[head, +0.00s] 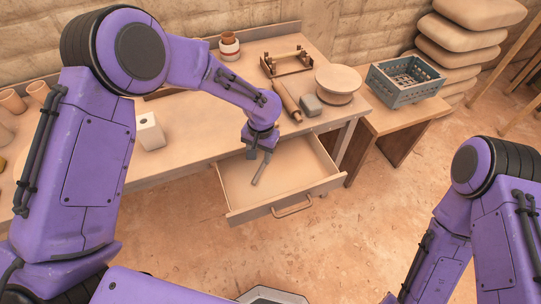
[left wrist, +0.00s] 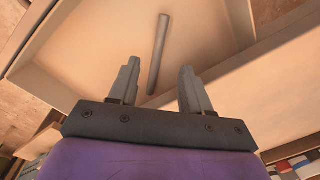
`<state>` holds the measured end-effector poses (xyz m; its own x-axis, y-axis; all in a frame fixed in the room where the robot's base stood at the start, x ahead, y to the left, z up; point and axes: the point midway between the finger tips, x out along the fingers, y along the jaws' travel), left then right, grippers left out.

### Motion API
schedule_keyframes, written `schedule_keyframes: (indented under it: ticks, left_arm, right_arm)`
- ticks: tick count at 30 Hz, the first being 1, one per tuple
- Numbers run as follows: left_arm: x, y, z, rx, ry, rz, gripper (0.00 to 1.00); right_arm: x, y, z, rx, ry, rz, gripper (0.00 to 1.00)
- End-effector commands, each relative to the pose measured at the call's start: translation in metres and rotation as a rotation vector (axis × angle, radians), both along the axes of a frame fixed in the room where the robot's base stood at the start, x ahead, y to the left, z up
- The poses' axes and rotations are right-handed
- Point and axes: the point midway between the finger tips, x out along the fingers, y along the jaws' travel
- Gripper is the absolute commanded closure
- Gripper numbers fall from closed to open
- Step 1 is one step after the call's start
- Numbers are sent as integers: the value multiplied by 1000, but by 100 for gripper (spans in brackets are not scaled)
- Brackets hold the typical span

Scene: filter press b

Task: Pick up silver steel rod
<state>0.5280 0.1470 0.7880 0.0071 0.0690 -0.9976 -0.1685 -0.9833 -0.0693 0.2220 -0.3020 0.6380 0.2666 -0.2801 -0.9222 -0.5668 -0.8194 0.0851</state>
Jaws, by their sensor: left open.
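The silver steel rod (left wrist: 158,52) is a slim grey bar lying on the floor of the open drawer (head: 232,217). In the head view the rod (head: 261,172) lies just below my left gripper (head: 257,153). In the left wrist view my left gripper (left wrist: 160,68) is open, with its two fingers apart. The rod's near end shows between the fingers, and the rest extends ahead of them. The gap in height between fingers and rod is hard to judge. No fingers of my right gripper show.
The drawer's walls and front handle (head: 293,207) surround the rod. The worktable (head: 200,110) above carries a white block (head: 149,132), a rolling pin (head: 286,101), a grey block (head: 311,105) and a round turntable (head: 338,82). A blue crate (head: 405,80) stands at right.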

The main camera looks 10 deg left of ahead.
Motion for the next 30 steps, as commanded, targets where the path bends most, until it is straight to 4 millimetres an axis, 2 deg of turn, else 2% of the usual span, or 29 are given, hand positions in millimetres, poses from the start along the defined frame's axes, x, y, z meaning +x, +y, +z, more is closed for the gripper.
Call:
schedule_keyframes:
  ticks: [1,4,9,12,21,29,30]
  left_arm:
    - [2,0,-3,7,-3,-5,52]
    - [3,0,-11,14,1,-12,52]
    - [5,-4,-41,14,1,-23,52]
    - [5,-5,-52,13,0,-26,52]
    - [-2,-2,-100,13,0,-24,52]
    - [-2,0,-105,14,-2,-23,52]
    - [-2,0,-105,13,-2,-23,61]
  right_arm:
    - [0,0,-6,0,0,0,57]
    - [0,0,-5,0,1,0,57]
    - [-1,0,-2,0,2,0,57]
    - [-1,0,-1,0,2,0,57]
    - [0,0,9,0,1,0,57]
    - [0,0,9,0,1,0,57]
    - [0,0,9,0,1,0,57]
